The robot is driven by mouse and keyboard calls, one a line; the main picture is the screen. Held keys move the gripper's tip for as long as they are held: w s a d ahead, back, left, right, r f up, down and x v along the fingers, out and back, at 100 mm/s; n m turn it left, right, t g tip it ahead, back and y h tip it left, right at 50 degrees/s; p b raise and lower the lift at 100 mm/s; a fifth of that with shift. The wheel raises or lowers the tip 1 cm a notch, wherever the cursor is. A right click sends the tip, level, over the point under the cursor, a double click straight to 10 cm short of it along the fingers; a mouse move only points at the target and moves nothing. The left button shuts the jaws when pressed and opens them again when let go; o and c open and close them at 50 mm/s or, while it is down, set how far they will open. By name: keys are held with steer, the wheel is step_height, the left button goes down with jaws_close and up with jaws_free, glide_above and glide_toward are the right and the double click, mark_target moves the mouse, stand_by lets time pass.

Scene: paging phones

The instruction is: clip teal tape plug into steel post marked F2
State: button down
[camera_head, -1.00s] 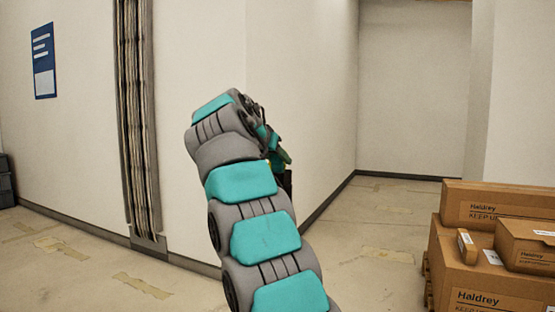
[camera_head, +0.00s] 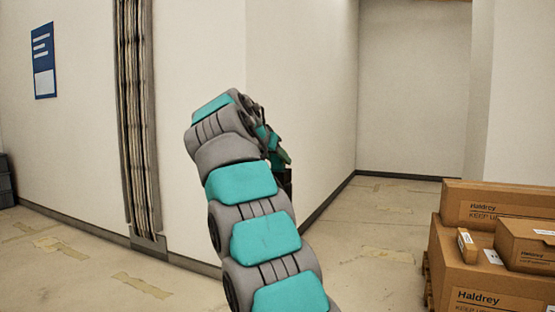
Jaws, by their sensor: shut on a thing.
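My arm bends up and away in the middle of the head view. The far end, with my gripper (camera_head: 286,178), is mostly hidden behind my own arm links. Only a dark part and some dark green show at the right of the wrist, in front of the white wall corner. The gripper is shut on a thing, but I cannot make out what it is. No teal tape plug can be told apart from my teal arm covers. No steel post marked F2 is visible.
Stacked cardboard boxes (camera_head: 492,303) stand at the lower right. A bundle of cables (camera_head: 137,110) runs down the left wall, which also carries a blue sign (camera_head: 43,58). Dark bins (camera_head: 5,182) sit at the far left edge. Taped floor (camera_head: 375,222) is clear towards the back recess.

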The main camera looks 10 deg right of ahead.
steer(key=shift+r+p, duration=0.8)
steer(key=shift+r, duration=0.05)
stand_by(2.5)
steer(key=shift+f+b, duration=0.8)
stand_by(0.8)
steer(key=c, duration=0.7)
jaws_free()
steer(key=p+v, duration=0.1)
steer(key=v, duration=1)
steer(key=shift+s+f, duration=0.1)
